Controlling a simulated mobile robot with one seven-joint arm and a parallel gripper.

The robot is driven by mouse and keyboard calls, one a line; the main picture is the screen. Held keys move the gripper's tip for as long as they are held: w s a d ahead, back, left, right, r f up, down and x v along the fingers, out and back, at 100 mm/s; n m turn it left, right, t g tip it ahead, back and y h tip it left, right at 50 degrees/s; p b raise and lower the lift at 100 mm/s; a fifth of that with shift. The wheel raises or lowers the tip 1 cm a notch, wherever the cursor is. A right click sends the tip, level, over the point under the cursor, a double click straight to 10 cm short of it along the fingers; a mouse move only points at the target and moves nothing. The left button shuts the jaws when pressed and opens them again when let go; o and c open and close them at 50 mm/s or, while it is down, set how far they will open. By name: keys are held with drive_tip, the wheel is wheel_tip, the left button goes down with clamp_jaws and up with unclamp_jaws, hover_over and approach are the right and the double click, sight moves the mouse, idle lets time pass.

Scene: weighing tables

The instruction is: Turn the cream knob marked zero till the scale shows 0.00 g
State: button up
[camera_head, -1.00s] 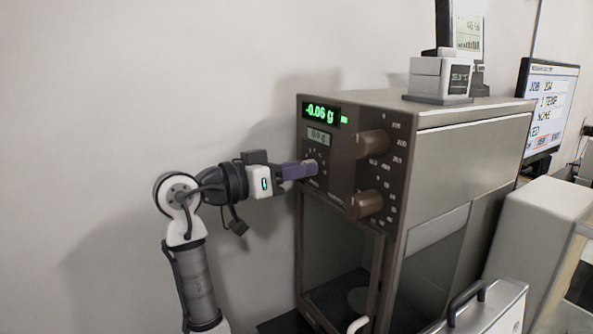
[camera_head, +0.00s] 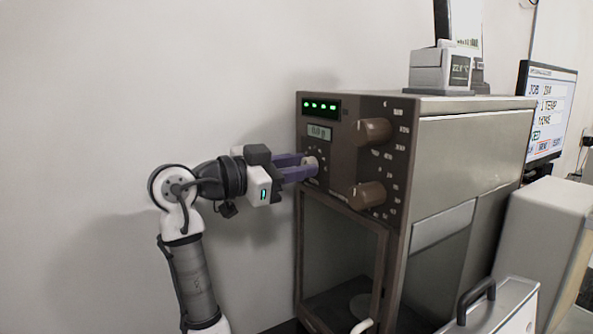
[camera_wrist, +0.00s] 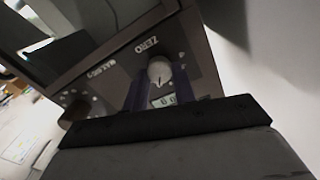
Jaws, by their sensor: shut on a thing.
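The brown scale (camera_head: 345,210) stands to the right of my arm.
Two larger brown knobs, an upper one (camera_head: 371,131) and a lower one (camera_head: 367,195), stick out right of the cream knob. A grey box (camera_head: 443,70) sits on top of the scale. A metal case (camera_head: 500,310) stands at the front right.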

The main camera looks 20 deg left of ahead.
idle(0.3)
drive_tip(key=o, duration=1)
drive_tip(key=b+v, duration=0.2)
drive_tip(key=v, duration=1.1)
drive_tip(key=shift+s+a, duration=0.25)
drive_tip(key=shift+s, duration=0.05)
